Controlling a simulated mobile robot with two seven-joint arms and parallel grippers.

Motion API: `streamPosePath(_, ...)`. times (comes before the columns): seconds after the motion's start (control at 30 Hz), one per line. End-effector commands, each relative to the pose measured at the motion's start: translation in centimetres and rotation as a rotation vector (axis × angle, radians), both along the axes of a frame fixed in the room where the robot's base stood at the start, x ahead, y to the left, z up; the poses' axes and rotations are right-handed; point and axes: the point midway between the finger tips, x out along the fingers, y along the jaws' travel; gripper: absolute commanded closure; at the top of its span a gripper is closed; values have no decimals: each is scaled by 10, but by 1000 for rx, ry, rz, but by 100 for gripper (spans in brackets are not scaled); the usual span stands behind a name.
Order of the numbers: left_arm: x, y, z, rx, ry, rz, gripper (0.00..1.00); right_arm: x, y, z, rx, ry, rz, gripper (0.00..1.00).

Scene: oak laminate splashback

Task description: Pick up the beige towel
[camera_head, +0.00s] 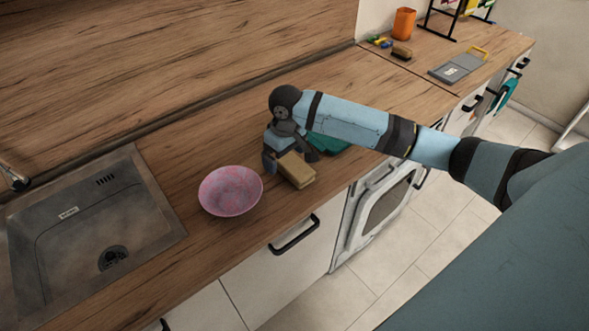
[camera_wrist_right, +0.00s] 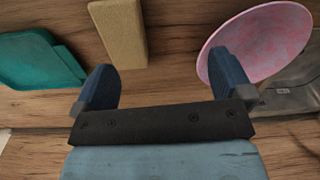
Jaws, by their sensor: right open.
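The beige towel (camera_head: 299,171) looks like a small, thick rectangular block and lies on the wooden counter, right of the pink bowl. My right gripper (camera_head: 289,160) is just above and behind it, pointing down, open and empty. In the right wrist view the towel (camera_wrist_right: 122,32) lies beyond the fingertips, nearer the left finger, with bare counter between the fingers (camera_wrist_right: 160,82). One end of it is cut off by the picture's top edge. My left gripper is not in view.
The pink bowl (camera_head: 230,191) stands close to the towel's left, before the sink (camera_head: 90,240). A teal tray-like item (camera_head: 330,146) lies partly hidden behind my right arm. An orange cup (camera_head: 403,24) and a grey board (camera_head: 458,66) are far right. The counter's front edge is close.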

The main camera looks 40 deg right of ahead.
Motion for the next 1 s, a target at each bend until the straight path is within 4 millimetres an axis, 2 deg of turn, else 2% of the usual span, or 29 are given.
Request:
streamPosePath(0.03,0,0,0,0,0,0,57,13,-17,12,-17,6,-37,2)
streamPosePath(0.1,0,0,-1,0,1,0,57,23,-33,22,-25,18,-77,2)
streamPosePath(0.27,-1,0,-1,0,2,-1,57,33,-50,32,-33,33,-125,2)
streamPosePath(0.37,-1,-1,0,-1,2,-2,57,33,-52,22,-33,38,-130,2)
streamPosePath(0.7,-1,-1,6,0,2,-2,57,33,-51,-40,-31,36,-128,2)
streamPosePath(1.0,-1,0,11,2,1,1,57,32,-52,-65,-32,36,-127,2)
